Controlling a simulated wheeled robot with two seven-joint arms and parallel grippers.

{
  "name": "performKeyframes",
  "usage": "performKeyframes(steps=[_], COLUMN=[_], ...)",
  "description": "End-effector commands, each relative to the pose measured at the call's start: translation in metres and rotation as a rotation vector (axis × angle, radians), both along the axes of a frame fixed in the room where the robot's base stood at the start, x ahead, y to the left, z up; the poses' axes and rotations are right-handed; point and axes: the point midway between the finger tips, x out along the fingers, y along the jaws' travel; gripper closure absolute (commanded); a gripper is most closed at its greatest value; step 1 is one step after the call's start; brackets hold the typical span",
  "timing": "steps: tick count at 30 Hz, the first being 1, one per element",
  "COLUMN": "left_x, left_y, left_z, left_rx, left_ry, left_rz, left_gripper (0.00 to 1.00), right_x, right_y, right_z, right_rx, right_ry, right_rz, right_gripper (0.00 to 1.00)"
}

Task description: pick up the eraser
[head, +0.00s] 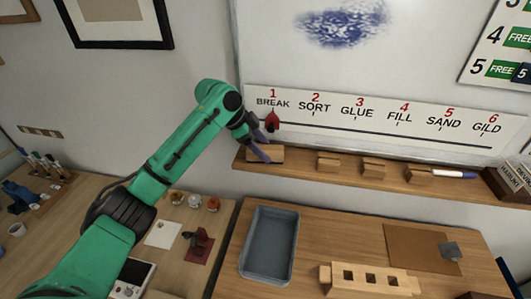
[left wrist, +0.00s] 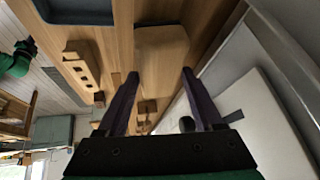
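A pale wooden block, which looks like the eraser (head: 268,155), lies at the left end of the wooden ledge under the whiteboard. It also shows in the left wrist view (left wrist: 162,58), beyond and between my fingertips. My left gripper (head: 262,147) is at this block in the head view, its purple fingers partly in front of it. My right gripper does not show clearly in either view.
Several small wooden blocks (head: 373,168) and a marker (head: 455,173) sit further right on the ledge. A red piece (head: 272,120) is on the label strip above my gripper. A blue-grey tray (head: 268,245) and a slotted wooden rack (head: 370,280) stand on the table below.

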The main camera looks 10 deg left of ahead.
Motion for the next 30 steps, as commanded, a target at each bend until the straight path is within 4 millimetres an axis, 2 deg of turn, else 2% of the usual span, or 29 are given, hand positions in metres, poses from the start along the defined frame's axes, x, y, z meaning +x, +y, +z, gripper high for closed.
performKeyframes(steps=[13, 14, 17, 22, 30], left_x=[0.000, 0.000, 0.000, 0.000, -0.030], left_y=[0.001, 0.000, 0.000, -0.001, 0.057], left_z=[-0.001, 0.001, 0.008, 0.031, 0.027], left_rx=[0.002, 0.002, 0.002, 0.000, 0.003], left_ry=[0.003, 0.002, 0.000, -0.004, -0.001], left_rz=[0.000, 0.001, 0.002, -0.002, 0.003], left_gripper=[0.91, 1.00, 1.00, 1.00, 1.00], right_x=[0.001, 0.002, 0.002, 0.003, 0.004], right_y=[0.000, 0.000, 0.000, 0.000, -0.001], right_z=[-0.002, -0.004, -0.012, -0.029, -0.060], right_rx=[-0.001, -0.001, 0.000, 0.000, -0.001], right_ry=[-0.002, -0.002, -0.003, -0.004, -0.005], right_rz=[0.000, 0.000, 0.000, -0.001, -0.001], right_gripper=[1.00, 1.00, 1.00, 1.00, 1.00])
